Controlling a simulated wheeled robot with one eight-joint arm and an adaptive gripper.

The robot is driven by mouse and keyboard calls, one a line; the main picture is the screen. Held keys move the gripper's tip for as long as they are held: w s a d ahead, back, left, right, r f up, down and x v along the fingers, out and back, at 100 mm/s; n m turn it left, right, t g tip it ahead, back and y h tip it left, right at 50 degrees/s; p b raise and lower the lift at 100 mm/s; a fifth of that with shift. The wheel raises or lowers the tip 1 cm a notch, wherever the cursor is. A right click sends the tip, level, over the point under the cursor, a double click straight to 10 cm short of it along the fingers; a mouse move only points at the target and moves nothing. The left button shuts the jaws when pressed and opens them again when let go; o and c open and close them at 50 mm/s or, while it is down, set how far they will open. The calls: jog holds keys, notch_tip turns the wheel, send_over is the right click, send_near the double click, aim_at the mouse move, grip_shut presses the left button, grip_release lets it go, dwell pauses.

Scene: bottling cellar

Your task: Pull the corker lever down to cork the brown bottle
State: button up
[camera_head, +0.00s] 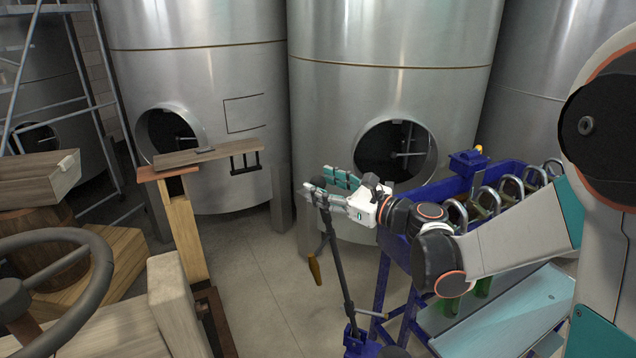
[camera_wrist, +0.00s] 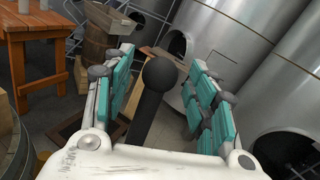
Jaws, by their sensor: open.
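The corker lever is a long dark rod (camera_head: 337,258) rising from a blue base (camera_head: 360,342) at the bottom of the head view. Its black ball knob (camera_wrist: 160,73) and shaft stand between my gripper's teal-padded fingers in the wrist view. My gripper (camera_head: 317,182) is at the lever's top end, fingers pointing left, open, with a gap on both sides of the knob in the wrist view. The lever stands nearly upright, leaning slightly left. I cannot make out the brown bottle in either view.
A blue-framed filler (camera_head: 498,172) with several metal loops and green bottles (camera_head: 482,284) stands right of the lever. Steel tanks (camera_head: 390,50) line the back. A wooden post with a plank (camera_head: 207,154) and a handwheel (camera_head: 98,270) are left. Floor between is partly clear.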

jog(key=shift+x, duration=1.05)
